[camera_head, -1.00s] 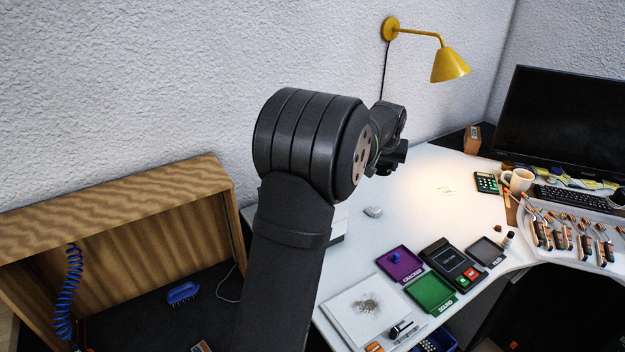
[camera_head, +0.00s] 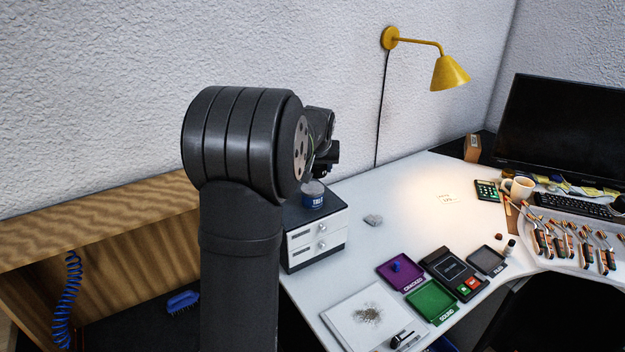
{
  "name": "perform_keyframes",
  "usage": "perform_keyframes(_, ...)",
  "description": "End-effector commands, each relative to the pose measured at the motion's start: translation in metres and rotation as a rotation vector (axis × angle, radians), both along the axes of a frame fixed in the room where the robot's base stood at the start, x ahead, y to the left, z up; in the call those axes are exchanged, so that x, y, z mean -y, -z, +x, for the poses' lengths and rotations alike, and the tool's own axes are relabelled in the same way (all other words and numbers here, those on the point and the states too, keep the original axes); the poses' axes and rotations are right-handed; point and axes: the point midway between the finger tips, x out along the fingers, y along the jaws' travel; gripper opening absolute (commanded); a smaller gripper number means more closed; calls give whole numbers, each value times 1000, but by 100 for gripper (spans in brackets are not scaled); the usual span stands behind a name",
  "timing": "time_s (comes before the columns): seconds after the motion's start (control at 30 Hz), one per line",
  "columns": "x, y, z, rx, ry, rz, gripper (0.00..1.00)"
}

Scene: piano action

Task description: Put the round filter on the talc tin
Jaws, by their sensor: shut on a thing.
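The talc tin (camera_head: 312,201) is a small blue round tin with a white label. It stands upright on top of a small drawer cabinet. My gripper (camera_head: 322,174) is just above the tin, partly hidden behind my own arm. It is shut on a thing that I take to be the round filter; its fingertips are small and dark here. A greyish round shape shows at the top of the tin, right below the gripper. I cannot tell whether this is the filter or the tin's own lid, nor whether the filter touches the tin.
The drawer cabinet (camera_head: 318,240) stands at the desk's left edge. A small grey block (camera_head: 373,220) lies right of it. Purple (camera_head: 401,271) and green (camera_head: 431,302) trays and a dark device (camera_head: 455,272) are further right. The yellow lamp (camera_head: 450,72) hangs well clear.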

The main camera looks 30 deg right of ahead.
Motion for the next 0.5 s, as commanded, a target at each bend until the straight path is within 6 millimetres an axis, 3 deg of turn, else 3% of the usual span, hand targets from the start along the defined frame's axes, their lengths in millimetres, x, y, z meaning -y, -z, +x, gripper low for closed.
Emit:
perform_keyframes(0.17,-6,11,17,-1,0,-1,25)
perform_keyframes(0.27,-7,16,18,-1,1,0,25)
perform_keyframes(0.5,-6,49,18,-2,1,1,25)
